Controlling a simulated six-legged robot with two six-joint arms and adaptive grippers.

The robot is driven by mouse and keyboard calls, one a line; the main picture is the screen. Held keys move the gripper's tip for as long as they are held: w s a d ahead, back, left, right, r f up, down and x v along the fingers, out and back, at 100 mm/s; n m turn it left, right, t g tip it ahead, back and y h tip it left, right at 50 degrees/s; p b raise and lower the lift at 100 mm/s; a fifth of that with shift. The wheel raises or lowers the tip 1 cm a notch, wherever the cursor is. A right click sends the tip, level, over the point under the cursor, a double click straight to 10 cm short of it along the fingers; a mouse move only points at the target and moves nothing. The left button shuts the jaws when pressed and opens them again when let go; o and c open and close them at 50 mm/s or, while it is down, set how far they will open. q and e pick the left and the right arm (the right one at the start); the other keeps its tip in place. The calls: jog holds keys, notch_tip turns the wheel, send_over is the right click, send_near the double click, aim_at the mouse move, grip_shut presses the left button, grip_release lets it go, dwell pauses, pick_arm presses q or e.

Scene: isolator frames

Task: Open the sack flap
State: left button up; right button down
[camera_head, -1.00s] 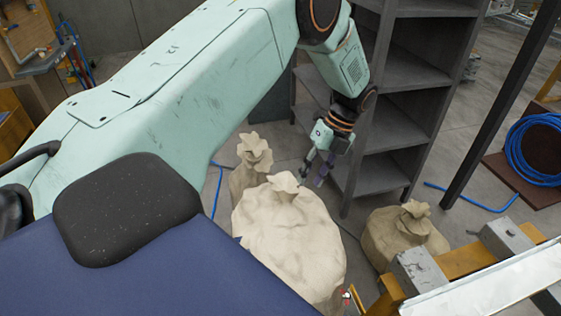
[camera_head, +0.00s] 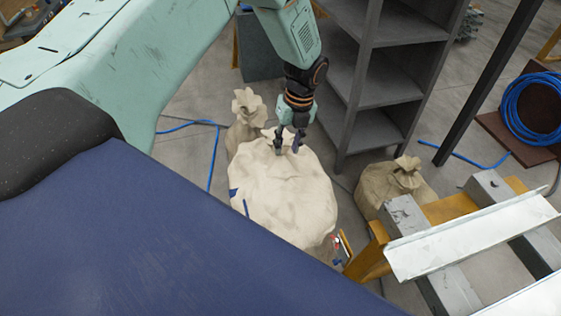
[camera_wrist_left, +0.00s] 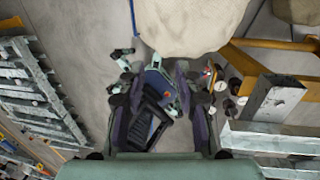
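A large pale sack (camera_head: 283,200) stands on the floor in the middle of the head view. Its tied top is partly hidden behind my left gripper (camera_head: 288,147). The gripper points down at the sack's top with its two dark fingers apart; I cannot tell whether they touch the cloth. In the left wrist view the fingers of my left gripper (camera_wrist_left: 157,85) are spread, with no cloth visible between them. The pale sack (camera_wrist_left: 188,25) fills the top middle there, beyond the fingertips. My right gripper is not in view.
A smaller sack (camera_head: 246,115) stands behind the large one, and a tan sack (camera_head: 395,185) stands to its right. A grey shelf (camera_head: 385,75) rises behind. A yellow frame with grey blocks (camera_head: 405,215) is at the right. Blue hose (camera_head: 213,160) lies on the floor.

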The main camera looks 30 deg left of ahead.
pick_arm(q)
notch_tip(320, 180, down, 8)
jog(key=a, duration=0.1)
jog(key=shift+a, duration=0.25)
jog(key=shift+s, duration=0.1)
jog(key=shift+c, duration=0.5)
jog(key=shift+s+d+r, duration=0.25)
jog(key=shift+r, duration=0.05)
grip_shut()
jog(key=shift+w+a+f, duration=0.2)
